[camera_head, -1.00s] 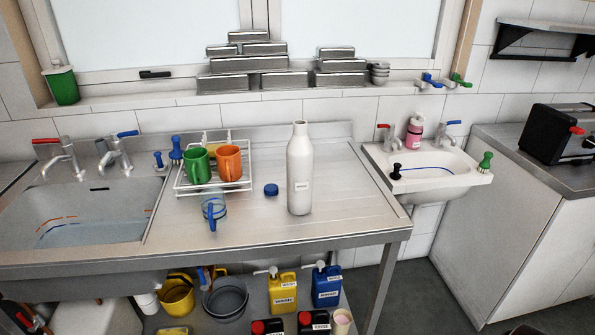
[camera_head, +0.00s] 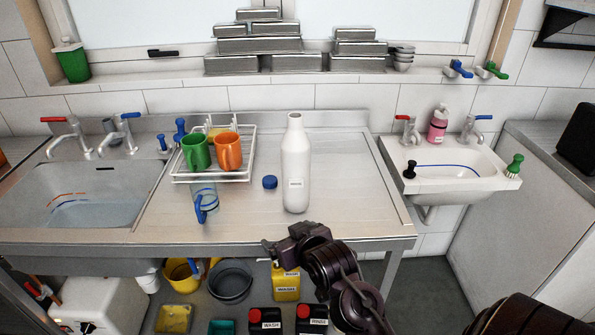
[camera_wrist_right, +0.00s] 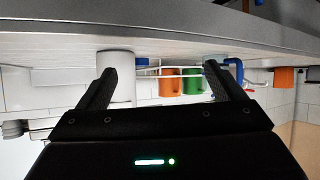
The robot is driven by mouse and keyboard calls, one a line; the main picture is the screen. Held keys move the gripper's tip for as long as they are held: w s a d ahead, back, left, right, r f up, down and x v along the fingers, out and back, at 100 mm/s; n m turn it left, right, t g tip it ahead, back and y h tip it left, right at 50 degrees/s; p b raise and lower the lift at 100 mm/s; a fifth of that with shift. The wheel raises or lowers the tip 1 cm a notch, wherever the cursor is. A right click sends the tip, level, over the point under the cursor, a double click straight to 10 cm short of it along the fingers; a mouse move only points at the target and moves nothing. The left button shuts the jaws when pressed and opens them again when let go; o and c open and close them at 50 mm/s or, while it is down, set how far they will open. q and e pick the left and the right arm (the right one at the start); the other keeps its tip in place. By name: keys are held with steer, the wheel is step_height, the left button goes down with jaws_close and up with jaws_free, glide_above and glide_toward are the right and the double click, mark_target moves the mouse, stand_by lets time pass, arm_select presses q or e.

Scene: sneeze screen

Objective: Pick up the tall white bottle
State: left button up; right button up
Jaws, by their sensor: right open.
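The tall white bottle (camera_head: 296,165) stands upright on the steel draining counter (camera_head: 345,210), its small label facing me. My right gripper (camera_head: 271,250) is at the counter's front edge, in front of the bottle and slightly left of it, apart from it. In the right wrist view the picture is upside down; the gripper (camera_wrist_right: 168,78) is open and empty, and the lower part of the bottle (camera_wrist_right: 115,63) shows beyond the left-hand finger. My left gripper is not in view.
A blue cap (camera_head: 270,182) lies left of the bottle. A clear blue-handled mug (camera_head: 204,200) stands further left, before a rack (camera_head: 180,178) with green (camera_head: 195,154) and orange (camera_head: 229,150) mugs. The counter right of the bottle is clear.

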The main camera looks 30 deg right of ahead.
mark_target(300, 163)
steer(key=w+d+r+m+t+h, duration=0.1)
steer(key=d+r, duration=0.1)
steer(key=r, duration=0.1)
steer(key=w+d+r+t+h, duration=0.1)
steer(key=w+d+r+t, duration=0.1)
steer(key=d+r, duration=0.1)
steer(key=w+d+r+m+t+h, duration=0.1)
steer(key=w+d+r+t, duration=0.1)
steer(key=r, duration=0.2)
steer(key=shift+d+r+m+h, duration=0.25)
steer(key=shift+r+m+h, duration=0.05)
steer(key=shift+r, duration=0.1)
steer(key=p+x, duration=0.2)
steer(key=x, duration=0.4)
steer(key=shift+w+d+r+p, duration=0.15)
steer(key=shift+w+d+p, duration=0.1)
steer(key=shift+w+p, duration=0.05)
steer(key=shift+w+d, duration=0.1)
steer(key=shift+w, duration=0.4)
steer(key=c, duration=1.4)
